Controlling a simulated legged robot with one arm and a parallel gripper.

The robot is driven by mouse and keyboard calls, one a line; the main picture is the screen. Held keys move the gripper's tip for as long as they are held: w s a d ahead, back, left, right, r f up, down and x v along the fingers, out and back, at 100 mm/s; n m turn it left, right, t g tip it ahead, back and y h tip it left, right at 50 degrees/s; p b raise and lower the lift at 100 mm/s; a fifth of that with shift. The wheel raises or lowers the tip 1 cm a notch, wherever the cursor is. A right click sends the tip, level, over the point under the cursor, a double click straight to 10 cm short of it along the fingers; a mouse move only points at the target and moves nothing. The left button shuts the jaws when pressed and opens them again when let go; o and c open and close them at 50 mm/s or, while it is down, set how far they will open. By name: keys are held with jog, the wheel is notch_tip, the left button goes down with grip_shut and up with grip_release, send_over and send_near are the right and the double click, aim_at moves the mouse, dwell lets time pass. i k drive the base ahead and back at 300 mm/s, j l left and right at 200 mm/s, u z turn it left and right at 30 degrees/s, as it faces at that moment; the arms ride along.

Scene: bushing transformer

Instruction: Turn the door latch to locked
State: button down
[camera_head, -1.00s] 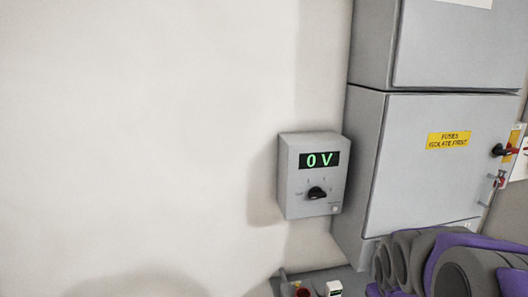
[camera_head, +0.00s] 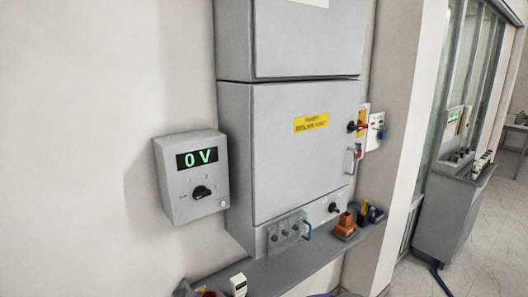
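A grey cabinet door (camera_head: 290,160) with a yellow warning label (camera_head: 311,122) is closed, as far as I can tell. On its right edge is a small metal handle (camera_head: 356,152) with a bit of red, and above it a black and red rotary handle (camera_head: 356,126). A small black knob (camera_head: 333,207) sits on the panel below the door. I cannot tell which of these is the latch, or its position. My gripper is not in view.
A meter box (camera_head: 191,176) reading 0 V hangs left of the cabinet. A grey shelf (camera_head: 276,270) below holds small items, including an orange piece (camera_head: 345,226). Padlocks (camera_head: 378,132) hang at right.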

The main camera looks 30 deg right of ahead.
aim_at(351, 127)
jog(key=z, duration=1.35)
